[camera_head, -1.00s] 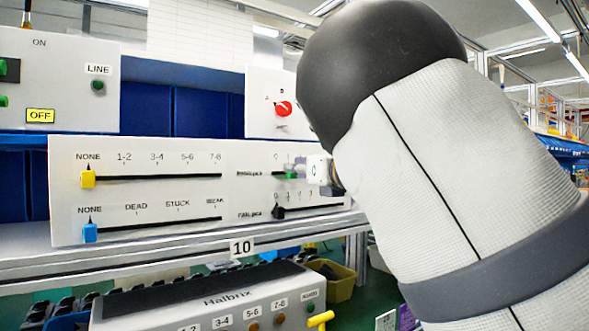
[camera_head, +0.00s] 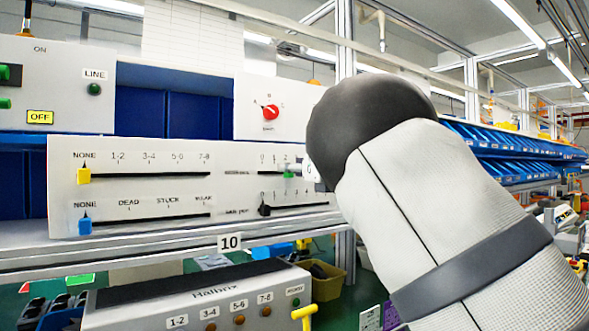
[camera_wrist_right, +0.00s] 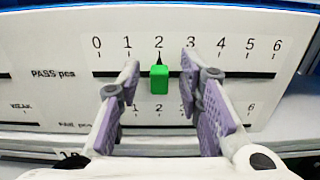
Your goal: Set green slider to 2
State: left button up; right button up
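The green slider (camera_wrist_right: 159,79) sits on the upper PASS pcs track, its pointer at the 2 mark in the right wrist view. It also shows in the head view (camera_head: 289,174). My right gripper (camera_wrist_right: 161,62) is open, with one finger on each side of the slider and a visible gap on both sides. In the head view my right arm hides most of that gripper and the higher end of the scale. My left gripper is not in view.
A black slider (camera_head: 264,210) sits on the track below. Yellow (camera_head: 84,176) and blue (camera_head: 85,226) sliders are at the panel's left. A red knob (camera_head: 270,112) is on the box above. A Halbrix box (camera_head: 215,293) stands below the shelf.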

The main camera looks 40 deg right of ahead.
jog(key=s+a, duration=0.1)
jog(key=s, duration=1.1)
jog(key=shift+a, duration=0.2)
